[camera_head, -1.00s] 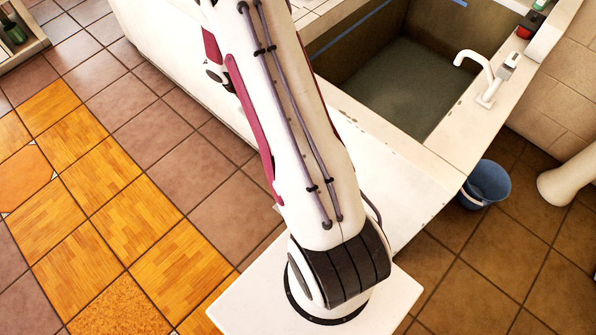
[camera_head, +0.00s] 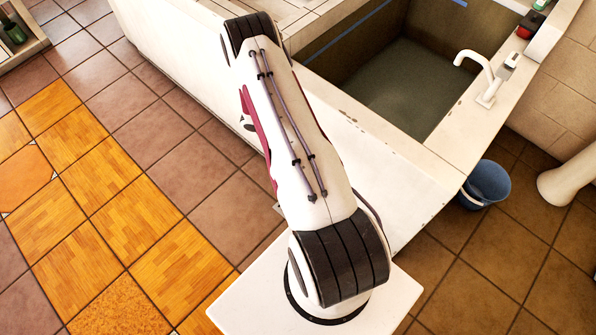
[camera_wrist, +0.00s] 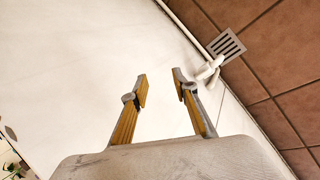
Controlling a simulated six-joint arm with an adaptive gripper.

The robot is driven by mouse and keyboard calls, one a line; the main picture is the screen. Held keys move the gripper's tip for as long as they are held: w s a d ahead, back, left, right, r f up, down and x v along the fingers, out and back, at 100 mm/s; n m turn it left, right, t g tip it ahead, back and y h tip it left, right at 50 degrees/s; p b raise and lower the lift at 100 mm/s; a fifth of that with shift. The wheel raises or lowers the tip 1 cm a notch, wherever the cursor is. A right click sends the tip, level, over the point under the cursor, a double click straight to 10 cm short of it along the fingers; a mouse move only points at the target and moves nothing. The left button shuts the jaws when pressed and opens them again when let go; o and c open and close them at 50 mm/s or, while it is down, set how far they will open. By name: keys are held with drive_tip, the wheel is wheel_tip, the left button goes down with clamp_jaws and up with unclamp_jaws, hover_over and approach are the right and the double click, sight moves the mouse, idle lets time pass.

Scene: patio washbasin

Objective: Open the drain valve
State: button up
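My gripper (camera_wrist: 161,88) is open and empty in the wrist view, its two yellow-padded fingers apart in front of a white wall. A white fitting (camera_wrist: 208,71) that looks like the drain valve is at the lower end of a thin white pipe (camera_wrist: 183,27). It lies to the right of and beyond my fingertips, apart from them. Which way its handle is turned is too small to tell. In the head view my arm hides the gripper, and the valve is not visible.
A floor grate (camera_wrist: 227,46) is beside the fitting, on brown tiles (camera_wrist: 282,60). The washbasin (camera_head: 400,85) appears to hold water; a white tap (camera_head: 480,68) stands on its rim. A blue bucket (camera_head: 487,185) is on the floor at right.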

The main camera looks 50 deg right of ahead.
wheel_tip(320, 180, down, 16)
drive_tip(key=s+d+m+t, duration=0.1)
drive_tip(key=m+t, duration=0.1)
drive_tip(key=m, duration=0.1)
drive_tip(key=w+d+f+m+t, duration=0.1)
drive_tip(key=w+f+m+t, duration=0.1)
drive_tip(key=w+m, duration=0.5)
drive_tip(key=shift+w+f+m, duration=0.3)
drive_tip(key=shift+w, duration=0.2)
drive_tip(key=shift+f, duration=0.2)
drive_tip(key=shift+x, duration=3.65)
drive_tip(key=shift+w+d, duration=0.1)
drive_tip(key=shift+d, duration=0.05)
clamp_jaws()
